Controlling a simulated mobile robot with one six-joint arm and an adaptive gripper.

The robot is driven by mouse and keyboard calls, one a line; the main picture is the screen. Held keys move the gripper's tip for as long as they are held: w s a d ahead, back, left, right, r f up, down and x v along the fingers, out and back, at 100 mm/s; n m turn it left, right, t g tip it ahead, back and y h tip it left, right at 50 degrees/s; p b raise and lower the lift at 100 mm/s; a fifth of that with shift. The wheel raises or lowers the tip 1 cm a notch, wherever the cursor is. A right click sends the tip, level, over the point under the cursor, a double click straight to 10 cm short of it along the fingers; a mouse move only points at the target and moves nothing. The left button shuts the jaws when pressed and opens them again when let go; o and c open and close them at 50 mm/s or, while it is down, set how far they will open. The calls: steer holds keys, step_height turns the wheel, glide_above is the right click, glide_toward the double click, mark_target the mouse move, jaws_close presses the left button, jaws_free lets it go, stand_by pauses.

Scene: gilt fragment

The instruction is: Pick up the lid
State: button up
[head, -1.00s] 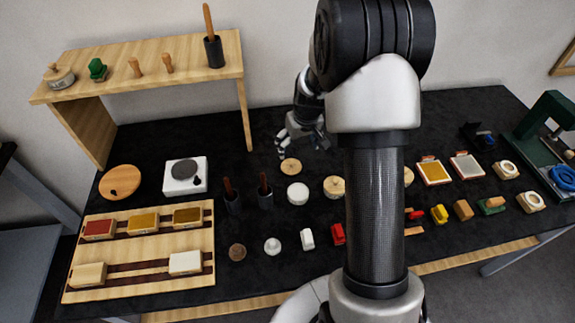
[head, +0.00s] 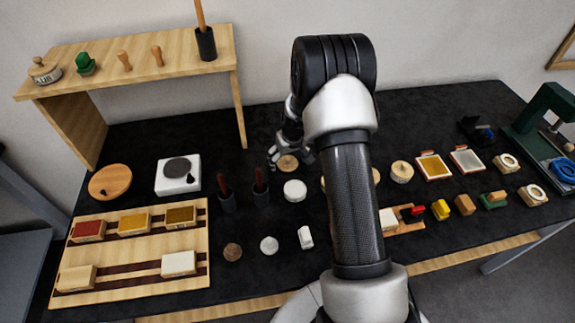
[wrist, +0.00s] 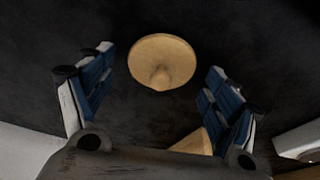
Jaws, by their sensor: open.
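The lid (head: 288,163), a round light-wood disc with a small central knob, lies flat on the black table just behind a white round pot (head: 294,190). In the wrist view the lid (wrist: 165,55) shows whole, its knob at the near side, ahead of and between the fingers. My gripper (wrist: 160,70) is open, its blue-padded fingers spread to either side with nothing between the pads. In the head view my gripper (head: 282,150) is at the lid's back edge and appears just above it. The exact height gap cannot be told.
Two dark cups with brown handles (head: 228,200) stand left of the white pot. A lidded wooden pot (head: 402,171) stands to the right, past my arm. A wooden shelf (head: 130,75) is at the back left. My arm hides part of the middle row.

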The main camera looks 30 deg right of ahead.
steer(key=shift+c, duration=0.4)
steer(key=c, duration=0.9)
steer(key=shift+r, duration=0.15)
